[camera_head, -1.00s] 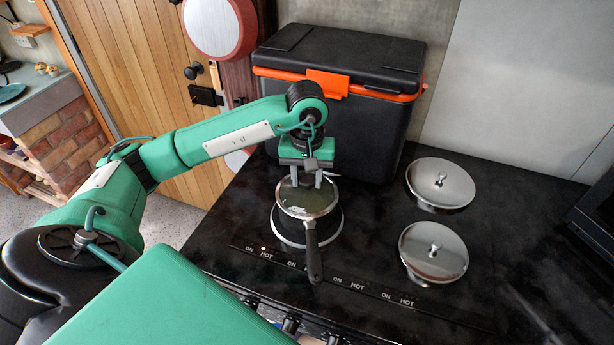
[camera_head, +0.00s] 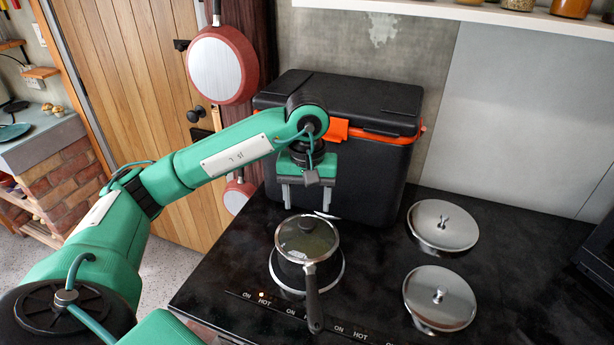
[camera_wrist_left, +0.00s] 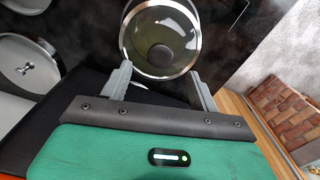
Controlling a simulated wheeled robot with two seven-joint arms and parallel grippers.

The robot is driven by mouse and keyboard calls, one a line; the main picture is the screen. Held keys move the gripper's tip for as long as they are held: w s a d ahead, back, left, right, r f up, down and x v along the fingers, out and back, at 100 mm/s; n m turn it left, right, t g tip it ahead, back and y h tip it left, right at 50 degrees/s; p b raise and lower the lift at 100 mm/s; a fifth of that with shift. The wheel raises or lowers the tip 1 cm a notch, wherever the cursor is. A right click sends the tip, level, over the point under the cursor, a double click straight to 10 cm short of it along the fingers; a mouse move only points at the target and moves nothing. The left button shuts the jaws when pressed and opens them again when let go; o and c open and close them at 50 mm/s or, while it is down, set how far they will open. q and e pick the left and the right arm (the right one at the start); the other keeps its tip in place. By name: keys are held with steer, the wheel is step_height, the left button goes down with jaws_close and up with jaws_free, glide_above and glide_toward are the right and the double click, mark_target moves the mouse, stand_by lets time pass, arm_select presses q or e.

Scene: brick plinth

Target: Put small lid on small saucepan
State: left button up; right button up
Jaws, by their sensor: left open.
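The small saucepan (camera_head: 290,272) stands on the black hob, its dark handle pointing toward the front. The small lid (camera_head: 322,240), clear glass with a steel rim and dark knob, lies over the pan's mouth and looks about level. In the left wrist view the lid (camera_wrist_left: 143,35) appears as a round glass disc just beyond the fingers. My left gripper (camera_head: 307,207) is open and empty, above and slightly behind the lid, with its fingers pointing down. The fingers also show spread in the left wrist view (camera_wrist_left: 159,72). My right gripper is not in view.
Two steel lids (camera_head: 442,222) (camera_head: 439,300) lie on the hob to the right. A black cool box (camera_head: 370,170) with an orange latch stands close behind the gripper. A red pan (camera_head: 222,65) hangs on the left.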

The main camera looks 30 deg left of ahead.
arm_select(q)
step_height(320, 180, up, 7)
stand_by(0.5)
steer(key=shift+r, duration=0.1)
stand_by(0.4)
